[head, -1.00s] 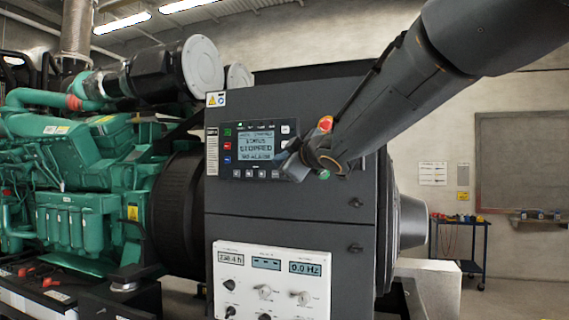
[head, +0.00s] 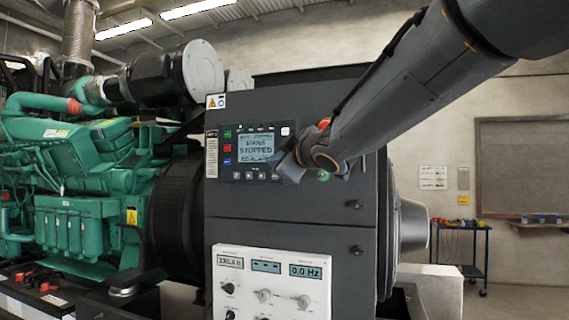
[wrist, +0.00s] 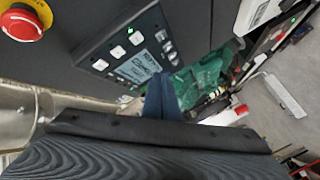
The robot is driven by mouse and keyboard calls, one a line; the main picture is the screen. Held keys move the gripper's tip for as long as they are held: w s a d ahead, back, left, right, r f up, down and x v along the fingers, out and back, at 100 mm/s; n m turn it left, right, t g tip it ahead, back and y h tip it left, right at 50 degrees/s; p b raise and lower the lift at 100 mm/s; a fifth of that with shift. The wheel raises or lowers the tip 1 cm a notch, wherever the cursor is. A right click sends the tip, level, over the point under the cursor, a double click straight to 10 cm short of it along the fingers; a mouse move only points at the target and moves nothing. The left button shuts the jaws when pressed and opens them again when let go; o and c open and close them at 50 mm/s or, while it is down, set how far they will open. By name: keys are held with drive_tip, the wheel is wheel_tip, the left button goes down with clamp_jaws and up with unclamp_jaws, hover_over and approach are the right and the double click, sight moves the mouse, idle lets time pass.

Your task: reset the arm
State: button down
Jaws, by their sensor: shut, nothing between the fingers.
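My arm reaches in from the upper right in the head view. My gripper (head: 288,168) is at the lower right corner of the control panel (head: 240,152) on the dark grey cabinet and covers part of that corner. Its screen reads "STOPPED". In the wrist view my gripper (wrist: 162,92) shows as a bluish, closed pair of fingers with nothing between them, in front of the panel (wrist: 128,50). I cannot tell whether the fingertips touch the panel. A red emergency stop button (wrist: 22,24) is at the upper left of the wrist view; in the head view it is mostly hidden behind my gripper.
A white panel (head: 272,290) with knobs and displays, one reading "0.0 Hz", is low on the cabinet. The green engine (head: 80,190) fills the left. A cart (head: 462,250) stands at the back right, with open floor near it.

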drive_tip(key=shift+f, duration=0.1)
drive_tip(key=s+d+f+m+g+h+b, duration=0.1)
drive_tip(key=s+d+f+m+g+h, duration=0.15)
drive_tip(key=d+f, duration=0.45)
drive_tip(key=s+d+f+m+g+h, duration=0.1)
drive_tip(key=d+f+m+h, duration=0.15)
drive_tip(key=f, duration=0.95)
drive_tip(key=s+d+f+m+g+h+b, duration=0.1)
drive_tip(key=d+f+m, duration=0.25)
drive_tip(key=f, duration=0.55)
drive_tip(key=s+d+f+m+g, duration=0.2)
drive_tip(key=s+f+g, duration=0.1)
drive_tip(key=s+f, duration=0.5)
drive_tip(key=s+d+f+m+g+h, duration=0.1)
drive_tip(key=s+d+f+m+g, duration=0.1)
drive_tip(key=s+f, duration=0.6)
drive_tip(key=s+d+f+m+g+b, duration=0.1)
drive_tip(key=s+f+g, duration=0.3)
drive_tip(key=s+f, duration=0.4)
drive_tip(key=shift+s+d+f+m+h, duration=0.15)
drive_tip(key=shift+s+d+m+h, duration=0.25)
drive_tip(key=shift+d+m, duration=0.45)
drive_tip(key=shift+g, duration=0.25)
